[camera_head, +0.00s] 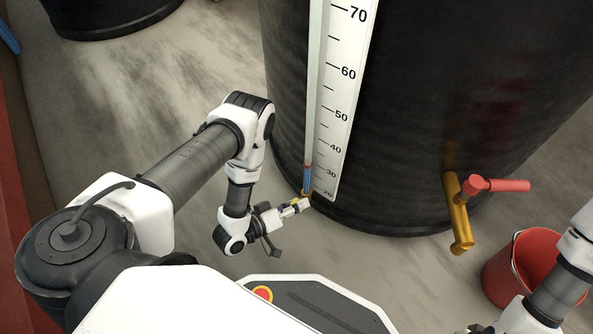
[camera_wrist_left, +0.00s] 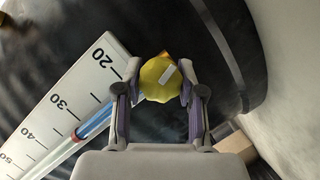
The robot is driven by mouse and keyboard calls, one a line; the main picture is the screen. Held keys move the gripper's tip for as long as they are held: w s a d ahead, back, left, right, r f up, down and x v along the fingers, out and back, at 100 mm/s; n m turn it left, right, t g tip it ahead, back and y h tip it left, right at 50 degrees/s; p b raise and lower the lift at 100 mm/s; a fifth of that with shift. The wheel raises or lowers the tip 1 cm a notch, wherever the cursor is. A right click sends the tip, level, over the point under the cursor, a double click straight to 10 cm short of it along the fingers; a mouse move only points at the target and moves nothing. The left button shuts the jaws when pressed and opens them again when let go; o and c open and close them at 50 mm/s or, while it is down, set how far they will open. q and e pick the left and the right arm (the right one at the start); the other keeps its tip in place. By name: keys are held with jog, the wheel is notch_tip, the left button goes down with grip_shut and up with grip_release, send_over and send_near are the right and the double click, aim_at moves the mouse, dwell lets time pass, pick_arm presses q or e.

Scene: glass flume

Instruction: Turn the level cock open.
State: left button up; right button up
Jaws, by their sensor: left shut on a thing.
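The level cock shows in the left wrist view as a rounded yellow knob (camera_wrist_left: 160,80) with a pale stripe on its face, at the low end of the sight tube. My left gripper (camera_wrist_left: 160,92) has one finger on each side of it and is shut on it. In the head view my left gripper (camera_head: 299,205) is at the foot of the black tank, and it hides most of the cock. The sight tube (camera_head: 307,178) holds blue liquid with a red top near the 30 mark. My right gripper's fingers are out of view.
The white scale (camera_head: 340,90) runs up the black tank (camera_head: 440,90) beside the tube. A brass tap (camera_head: 459,215) with a red handle (camera_head: 505,185) sticks out on the right. A red bucket (camera_head: 500,280) stands below it, near my right arm.

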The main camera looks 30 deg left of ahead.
pick_arm(q)
jog(key=n, duration=0.1)
jog(key=n+t+h, duration=0.1)
jog(key=n, duration=0.1)
jog(key=shift+f+n+h+b, duration=0.15)
jog(key=shift+n+h+b, duration=0.15)
jog(key=shift+n+h+p, duration=0.3)
jog(key=shift+n+p, duration=0.05)
jog(key=shift+n, duration=0.45)
jog(key=n+p, duration=0.1)
jog(key=n+t+p, duration=0.1)
jog(key=p, duration=0.1)
jog(key=n+p, duration=0.1)
jog(key=p, duration=0.1)
jog(key=shift+r+n+t+h, duration=0.25)
jog(key=shift+n+t+h, duration=0.05)
jog(key=shift+h, duration=0.1)
jog(key=shift+f+n+t+p, duration=0.2)
jog(key=shift+n+t+p, duration=0.2)
jog(key=shift+n+p, duration=0.55)
jog(key=o, duration=1.1)
jog(key=shift+f, duration=0.1)
jog(key=shift+o, duration=0.2)
